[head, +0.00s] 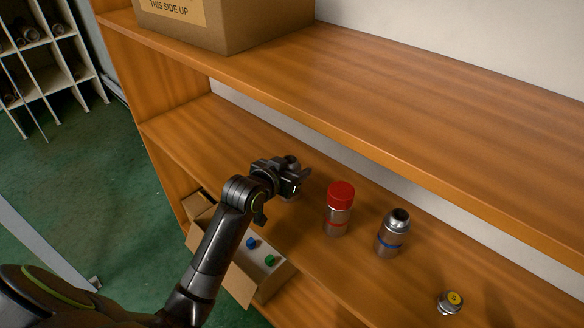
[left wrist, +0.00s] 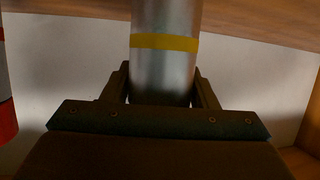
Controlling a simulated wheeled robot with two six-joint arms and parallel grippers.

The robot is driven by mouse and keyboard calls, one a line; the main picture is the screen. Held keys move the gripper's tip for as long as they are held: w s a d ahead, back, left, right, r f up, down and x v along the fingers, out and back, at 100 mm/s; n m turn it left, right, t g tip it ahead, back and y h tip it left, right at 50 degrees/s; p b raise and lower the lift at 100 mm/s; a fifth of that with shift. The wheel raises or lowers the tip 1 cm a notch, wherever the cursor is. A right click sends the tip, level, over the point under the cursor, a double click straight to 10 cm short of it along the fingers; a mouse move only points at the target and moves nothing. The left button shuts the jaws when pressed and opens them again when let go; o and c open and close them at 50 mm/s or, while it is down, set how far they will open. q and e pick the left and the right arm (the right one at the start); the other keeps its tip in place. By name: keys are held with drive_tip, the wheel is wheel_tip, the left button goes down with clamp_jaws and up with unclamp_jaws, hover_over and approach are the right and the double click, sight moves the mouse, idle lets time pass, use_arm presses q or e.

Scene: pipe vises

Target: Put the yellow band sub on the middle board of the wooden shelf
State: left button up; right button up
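The yellow band sub is a silver cylinder with a yellow ring (left wrist: 165,42), between the two fingers of my left gripper (left wrist: 162,88) in the left wrist view. The fingers look shut against its sides. In the head view my left gripper (head: 293,180) is over the left part of the middle board (head: 225,125) of the wooden shelf. There it hides most of the sub; a grey part (head: 291,195) shows below the fingers. The sub looks upright; its base is hidden, so I cannot tell whether it touches the board. My right gripper is not in view.
A red-capped sub (head: 338,210), a blue-banded sub (head: 393,235) and a short yellow-topped fitting (head: 450,302) stand to the right on the same board. An open carton (head: 240,283) with blue and green pieces is below. A cardboard box (head: 250,30) sits on the upper board (head: 420,90).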

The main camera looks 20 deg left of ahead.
use_arm(q)
drive_tip(key=o, duration=0.3)
drive_tip(key=shift+o, duration=0.2)
drive_tip(key=shift+s+r, duration=0.15)
drive_tip(key=shift+r, duration=0.05)
drive_tip(key=p+v, duration=0.1)
drive_tip(key=v, duration=1)
drive_tip(key=shift+s, duration=0.3)
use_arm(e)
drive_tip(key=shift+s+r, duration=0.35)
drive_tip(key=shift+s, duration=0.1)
use_arm(q)
drive_tip(key=shift+r, duration=0.15)
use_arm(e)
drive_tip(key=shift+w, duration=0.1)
